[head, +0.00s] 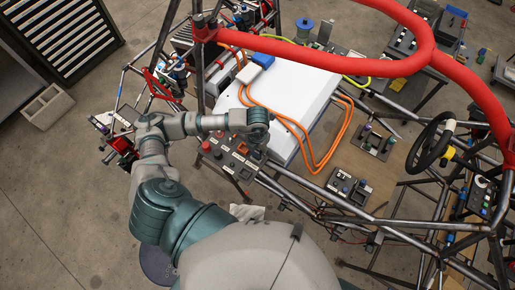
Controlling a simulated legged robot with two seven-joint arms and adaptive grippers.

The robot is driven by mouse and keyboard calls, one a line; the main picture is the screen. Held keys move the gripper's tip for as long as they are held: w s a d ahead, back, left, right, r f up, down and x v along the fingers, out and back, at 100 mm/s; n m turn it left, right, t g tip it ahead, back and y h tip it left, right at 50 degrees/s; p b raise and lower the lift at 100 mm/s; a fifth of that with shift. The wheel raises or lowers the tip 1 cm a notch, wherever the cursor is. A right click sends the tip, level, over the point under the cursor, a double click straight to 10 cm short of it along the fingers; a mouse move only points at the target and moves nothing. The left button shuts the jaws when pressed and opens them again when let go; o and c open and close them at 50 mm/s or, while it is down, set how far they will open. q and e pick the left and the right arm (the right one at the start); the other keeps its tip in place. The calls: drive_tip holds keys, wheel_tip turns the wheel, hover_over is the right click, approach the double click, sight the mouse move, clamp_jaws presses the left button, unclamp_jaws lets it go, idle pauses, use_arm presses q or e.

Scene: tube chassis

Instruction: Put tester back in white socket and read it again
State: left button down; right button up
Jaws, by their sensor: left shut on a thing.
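My left arm comes in from the lower left, and its gripper (258,140) points down over the back right of a grey panel box (226,158). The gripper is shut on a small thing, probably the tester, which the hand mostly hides. I cannot tell whether that thing touches the panel. The panel has red round buttons and orange and dark blocks on top. No white socket can be made out clearly on it. My right gripper is not in view.
The white flat case (300,90) lies just behind the gripper, with orange cables (318,160) looping over its right side. A red tube (385,66) and dark chassis tubes surround the area. A steering wheel (430,142) stands at right.

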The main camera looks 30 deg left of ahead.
use_arm(q)
drive_tip(key=shift+f+b, duration=0.45)
drive_tip(key=shift+f, duration=0.1)
drive_tip(key=c, duration=0.8)
unclamp_jaws()
drive_tip(key=shift+r, duration=0.15)
drive_tip(key=shift+r+p, duration=1.9)
drive_tip(key=shift+r, duration=1.05)
wheel_tip(320, 180, up, 2)
drive_tip(key=shift+r+p, duration=0.1)
drive_tip(key=shift+p, duration=0.2)
drive_tip(key=shift+r, duration=1.35)
